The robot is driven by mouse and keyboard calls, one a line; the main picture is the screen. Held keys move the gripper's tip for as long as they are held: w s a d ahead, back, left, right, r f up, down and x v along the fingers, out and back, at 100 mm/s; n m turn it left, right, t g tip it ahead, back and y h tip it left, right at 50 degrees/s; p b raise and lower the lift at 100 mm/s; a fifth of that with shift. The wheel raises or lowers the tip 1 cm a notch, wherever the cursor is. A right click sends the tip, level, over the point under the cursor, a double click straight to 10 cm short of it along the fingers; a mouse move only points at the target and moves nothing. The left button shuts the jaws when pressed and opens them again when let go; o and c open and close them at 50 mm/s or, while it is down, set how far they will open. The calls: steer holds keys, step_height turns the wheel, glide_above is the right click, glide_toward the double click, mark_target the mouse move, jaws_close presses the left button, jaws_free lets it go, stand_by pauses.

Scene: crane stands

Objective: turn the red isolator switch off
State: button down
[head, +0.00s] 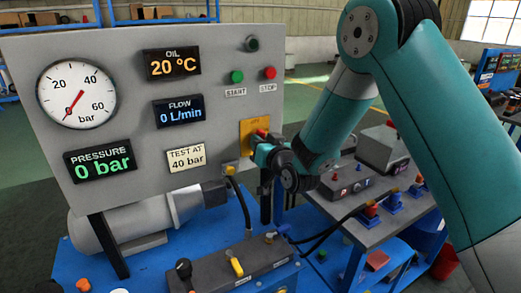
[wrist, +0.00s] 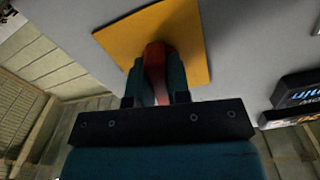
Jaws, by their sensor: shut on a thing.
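The red isolator switch (wrist: 155,55) sits on a yellow plate (wrist: 112,38) on the grey panel. In the wrist view its red handle lies between the two fingers of my gripper (wrist: 156,80), which is shut on it. In the head view the yellow plate (head: 247,128) is at the panel's lower right, and a bit of the red handle (head: 262,132) shows above my gripper (head: 257,143). My gripper and wrist hide most of the switch, so I cannot tell its exact angle.
The grey panel (head: 130,50) carries a pressure gauge (head: 77,94), displays reading 0 bar, 20 °C and 0 L/min, and green START (head: 236,77) and red STOP (head: 269,73) buttons. A lever box (head: 215,262) stands below. A bench with several fittings (head: 395,203) is at right.

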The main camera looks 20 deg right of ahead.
steer(key=shift+f+n+b, duration=0.2)
steer(key=shift+n+b, duration=0.9)
steer(key=shift+b, duration=0.05)
steer(key=c, duration=1.1)
jaws_free()
steer(key=shift+r, duration=0.15)
steer(key=shift+s, duration=0.15)
steer(key=s+d+b, duration=0.1)
steer(key=s+b, duration=0.4)
steer(key=b, duration=0.1)
steer(key=s+d+b, duration=0.1)
steer(key=s+b, duration=0.5)
steer(key=s+d+b, duration=0.1)
steer(key=s+b, duration=0.5)
steer(key=shift+d, duration=0.2)
